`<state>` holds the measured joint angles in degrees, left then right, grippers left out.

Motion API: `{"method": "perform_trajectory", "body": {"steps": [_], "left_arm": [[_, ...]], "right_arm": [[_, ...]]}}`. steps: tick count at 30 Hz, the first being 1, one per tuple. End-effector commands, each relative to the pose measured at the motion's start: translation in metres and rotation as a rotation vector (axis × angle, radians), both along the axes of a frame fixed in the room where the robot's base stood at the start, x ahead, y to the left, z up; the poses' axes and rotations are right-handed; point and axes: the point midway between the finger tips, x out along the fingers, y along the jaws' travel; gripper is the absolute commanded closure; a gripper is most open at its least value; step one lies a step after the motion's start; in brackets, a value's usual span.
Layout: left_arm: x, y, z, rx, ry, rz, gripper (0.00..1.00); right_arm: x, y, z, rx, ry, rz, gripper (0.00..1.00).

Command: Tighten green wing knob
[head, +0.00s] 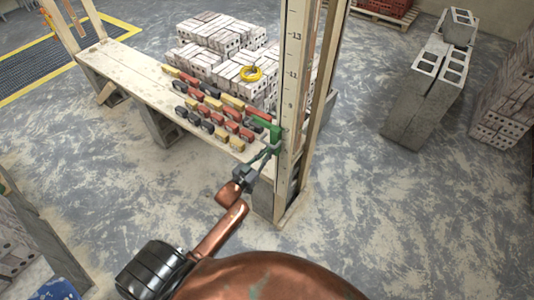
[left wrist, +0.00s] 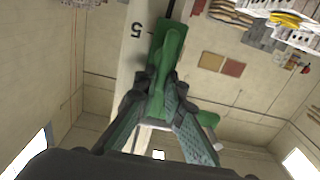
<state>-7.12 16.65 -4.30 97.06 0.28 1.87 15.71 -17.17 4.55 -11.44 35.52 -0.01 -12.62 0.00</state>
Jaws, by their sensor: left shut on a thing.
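A green clamp (head: 264,127) is fixed on the upright wooden post (head: 292,85), which carries numbered marks. The clamp's arm points left, over the end of the plank. My left gripper (head: 268,152) is at the clamp, just below it and against the post. In the left wrist view my gripper's fingers (left wrist: 160,98) close from both sides on the green wing knob (left wrist: 158,82). The clamp body (left wrist: 172,42) shows above it there. The knob is mostly hidden by the fingers in the head view. My right gripper is not in view.
A long plank (head: 135,75) holds several rows of red, yellow and black small items (head: 215,108). Stacked bricks (head: 215,45) with a yellow ring (head: 251,73) stand behind it. Grey blocks (head: 425,90) stand at right. The floor between post and blocks is clear.

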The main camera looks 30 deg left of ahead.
Motion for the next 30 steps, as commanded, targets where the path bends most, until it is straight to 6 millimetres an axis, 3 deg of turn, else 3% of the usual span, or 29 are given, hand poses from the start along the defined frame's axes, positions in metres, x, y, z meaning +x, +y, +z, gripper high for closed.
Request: {"method": "perform_trajectory", "body": {"steps": [14, 30], "left_arm": [[-0.0008, -0.0018, -0.0036, 0.035, 0.004, -0.001, 1.0], [-0.0013, -0.0093, -0.0064, 0.448, -0.028, 0.001, 1.0]], "right_arm": [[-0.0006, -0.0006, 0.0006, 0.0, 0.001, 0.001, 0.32], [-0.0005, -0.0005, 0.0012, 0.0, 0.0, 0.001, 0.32]]}}
